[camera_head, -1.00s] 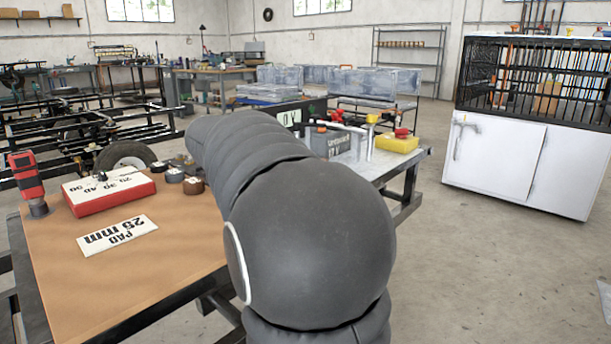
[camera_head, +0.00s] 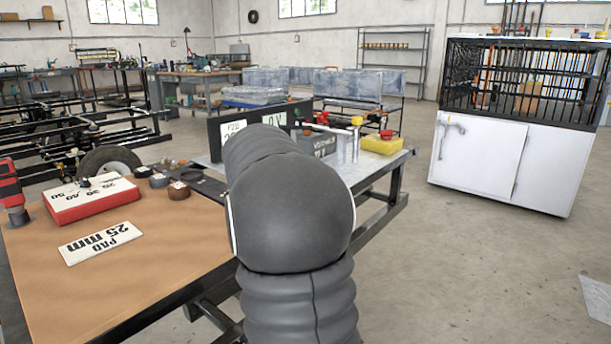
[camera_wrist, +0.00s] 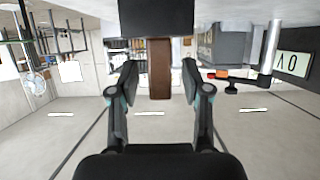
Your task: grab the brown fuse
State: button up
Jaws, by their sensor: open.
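In the wrist view, which looks upside down, a narrow brown block, seemingly the brown fuse (camera_wrist: 160,70), lies between the two fingers of my gripper (camera_wrist: 157,80). My gripper is open, with a gap on each side of the brown block. A black block (camera_wrist: 156,18) adjoins its upper end in the picture. In the head view my own arm hides my gripper and the fuse. A dark panel (camera_head: 216,137) with a label that seems to read FUSE shows partly behind the arm.
The brown bench top (camera_head: 150,260) holds a red-sided box (camera_head: 92,202), a PAD 25 mm card (camera_head: 100,242), small discs (camera_head: 178,190) and a red tool (camera_head: 10,190). A grey meter box (camera_head: 318,144) and a yellow box (camera_head: 381,145) stand right of the arm. Open floor lies right.

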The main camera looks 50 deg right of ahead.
grip_shut()
jog(key=shift+r, duration=0.1)
dwell(0.3)
